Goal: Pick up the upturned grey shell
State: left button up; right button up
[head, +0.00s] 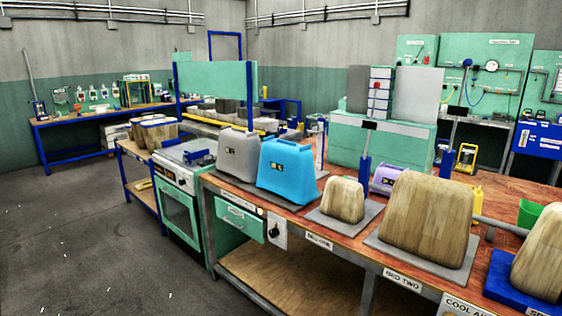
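A grey shell (238,152) stands at the left end of the wooden-topped bench, narrow end up, with a small dark mark on its front. A bright blue shell (286,164) of similar shape stands close beside it on the right and may hide part of its right side. Both are on a dark flat sheet. Neither of my grippers is in view.
Wooden moulds (342,199) stand along the bench (300,216) to the right, a larger one (427,219) on the bed labelled BED TWO. A green oven (180,205) stands to the left. The grey floor (80,230) is clear at left.

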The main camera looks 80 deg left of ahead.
aim_at(238, 155)
jog(key=u, duration=2.9)
